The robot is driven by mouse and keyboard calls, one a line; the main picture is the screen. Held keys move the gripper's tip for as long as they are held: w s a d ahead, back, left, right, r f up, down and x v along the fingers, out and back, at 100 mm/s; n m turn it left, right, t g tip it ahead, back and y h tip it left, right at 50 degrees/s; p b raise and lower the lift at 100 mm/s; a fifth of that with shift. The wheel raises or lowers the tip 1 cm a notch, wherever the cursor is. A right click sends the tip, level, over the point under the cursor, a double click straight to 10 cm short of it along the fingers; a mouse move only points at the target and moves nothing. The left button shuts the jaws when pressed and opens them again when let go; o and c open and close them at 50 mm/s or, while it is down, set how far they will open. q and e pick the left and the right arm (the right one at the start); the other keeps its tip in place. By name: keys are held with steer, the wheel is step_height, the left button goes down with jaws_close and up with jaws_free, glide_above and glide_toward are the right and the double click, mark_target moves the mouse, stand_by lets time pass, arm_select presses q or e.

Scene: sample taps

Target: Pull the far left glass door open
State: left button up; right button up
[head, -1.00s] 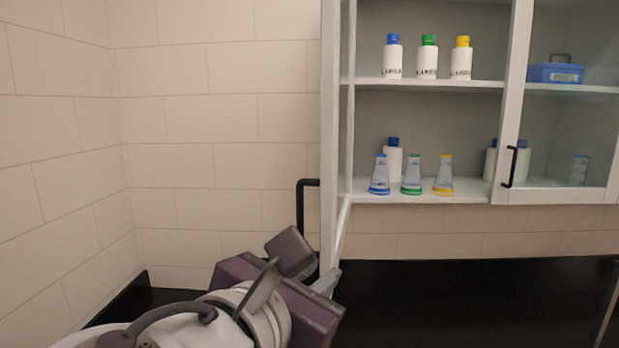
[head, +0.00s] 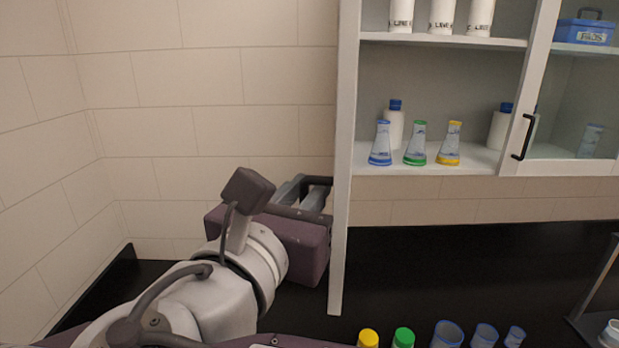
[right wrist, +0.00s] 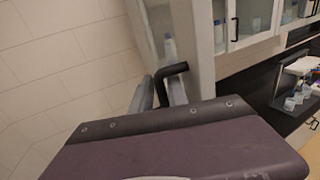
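The far left glass door (head: 345,150) has a white frame. It stands swung out and nearly edge-on in the head view, with the cabinet's left section uncovered. Its black handle (head: 319,180) is on the left face; in the right wrist view the handle (right wrist: 174,72) rises beyond the purple gripper body. My right gripper (head: 303,193) is left of the door at handle height, its grey fingers apart, with the handle seemingly between them. Contact with the handle cannot be made out. My left gripper is not in view.
The cabinet shelf (head: 480,158) holds flasks with blue, green and yellow bases, and white bottles. A second glass door (head: 527,135) is closed at right. Yellow (head: 368,338) and green (head: 403,337) caps and blue-rimmed vessels (head: 447,335) stand at the bottom. The black counter (head: 440,265) is mostly clear.

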steer(key=shift+w+d, duration=0.45)
steer(key=shift+w, duration=0.1)
steer(key=shift+s+a, duration=0.2)
jaws_close()
stand_by(0.9)
